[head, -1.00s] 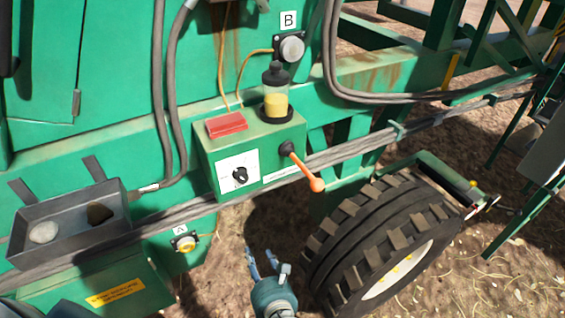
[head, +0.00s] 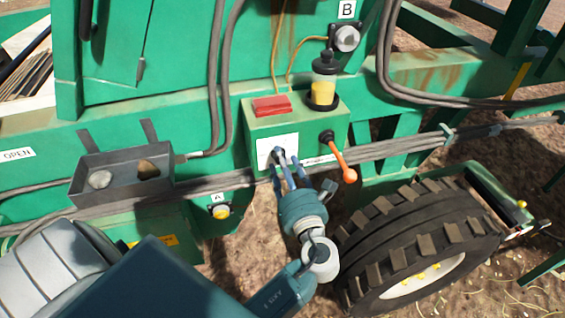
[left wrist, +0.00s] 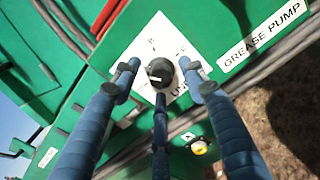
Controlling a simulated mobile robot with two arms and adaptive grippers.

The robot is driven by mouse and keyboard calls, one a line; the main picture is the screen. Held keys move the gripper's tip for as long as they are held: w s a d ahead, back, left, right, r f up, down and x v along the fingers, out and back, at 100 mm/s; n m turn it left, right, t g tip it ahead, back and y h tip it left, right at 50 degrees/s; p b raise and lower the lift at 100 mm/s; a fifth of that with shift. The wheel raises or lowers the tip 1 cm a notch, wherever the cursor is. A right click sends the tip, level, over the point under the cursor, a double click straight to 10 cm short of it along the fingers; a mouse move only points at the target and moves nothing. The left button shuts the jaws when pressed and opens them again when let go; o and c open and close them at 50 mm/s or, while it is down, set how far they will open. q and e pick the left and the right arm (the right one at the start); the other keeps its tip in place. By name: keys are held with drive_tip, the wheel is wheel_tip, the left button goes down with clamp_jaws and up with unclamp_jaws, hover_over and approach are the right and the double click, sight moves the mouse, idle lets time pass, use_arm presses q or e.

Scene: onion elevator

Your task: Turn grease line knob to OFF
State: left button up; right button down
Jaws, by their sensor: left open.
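The grease line knob (left wrist: 159,71) is small, round and black. It sits on a white label plate (left wrist: 150,40) on the green grease pump box (head: 262,128). In the head view my left gripper (head: 284,160) is at the plate and mostly hides the knob. In the left wrist view my left gripper (left wrist: 160,78) is open, with blue fingers on either side of the knob and a third finger below it. I cannot tell whether any finger touches it. The fingers hide part of the label's lettering, and the knob's setting is hard to read. My right gripper is not in view.
An orange-tipped lever (head: 340,162) juts from the box, just right of my gripper. A grease reservoir (head: 324,85) and a red block (head: 271,106) are on top. Cables (head: 215,182) run below. A grey tray (head: 122,182) is left; a large tyre (head: 420,240) is lower right.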

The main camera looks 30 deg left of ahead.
use_arm(q)
drive_tip(key=shift+x, duration=0.8)
drive_tip(key=shift+c, duration=1.3)
clamp_jaws()
